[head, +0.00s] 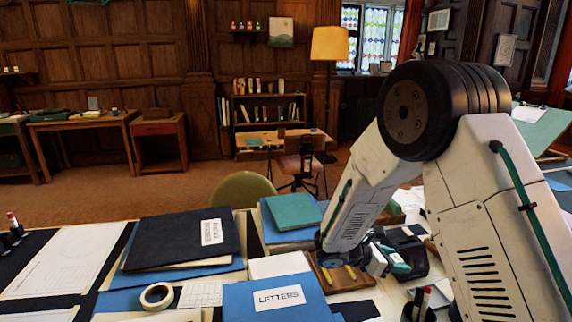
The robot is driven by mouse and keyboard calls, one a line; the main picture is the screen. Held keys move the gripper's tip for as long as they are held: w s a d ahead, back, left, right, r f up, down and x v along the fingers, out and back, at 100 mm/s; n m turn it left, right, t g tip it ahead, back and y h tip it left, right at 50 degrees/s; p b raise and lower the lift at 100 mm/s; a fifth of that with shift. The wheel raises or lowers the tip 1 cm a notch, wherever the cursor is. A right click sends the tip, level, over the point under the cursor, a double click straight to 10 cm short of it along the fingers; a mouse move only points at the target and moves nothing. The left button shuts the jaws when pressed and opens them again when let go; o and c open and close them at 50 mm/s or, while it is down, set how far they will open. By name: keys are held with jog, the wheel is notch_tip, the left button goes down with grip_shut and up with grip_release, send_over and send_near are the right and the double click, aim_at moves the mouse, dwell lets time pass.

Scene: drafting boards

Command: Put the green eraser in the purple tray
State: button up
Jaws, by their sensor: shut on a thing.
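My gripper (386,260) is low over the desk, right of centre, at the end of my arm. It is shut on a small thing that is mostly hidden. Teal-green patches show at the jaws, but I cannot tell whether they are the green eraser or parts of the gripper. I cannot make out a purple tray; my arm covers part of the desk. A brown wooden tray (318,272) with yellow sticks in it lies just left of the gripper.
A black object (411,255) stands close behind the gripper. A blue folder marked LETTERS (277,300), a tape roll (156,295), a dark folder (180,240) and a teal book (293,210) lie to the left. A dark pen cup (418,309) stands at front right.

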notch_tip(320, 180, up, 6)
jog(key=w+a+r+n+t+y, duration=0.1)
jog(key=w+a+n+t+y, duration=0.3)
jog(key=n+t+y, duration=0.5)
jog(key=w+n+t, duration=0.1)
jog(key=w+n, duration=0.1)
jog(key=n, duration=0.1)
